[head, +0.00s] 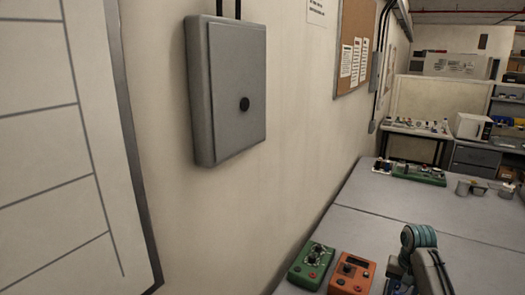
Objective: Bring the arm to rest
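Neither of my grippers can be made out in the head view. A jointed grey part with a teal band (419,238) rises at the lower right, over the near end of the grey workbench (400,213). No gripper fingers show on it, and I cannot tell which arm it belongs to, if any. No sealed cylinder can be clearly identified.
A green box with knobs (311,262) and an orange box (351,274) sit on the bench's near end. A green board (418,175) and small metal cups (462,187) stand farther back. A grey wall box (236,88) hangs left. The bench's middle is clear.

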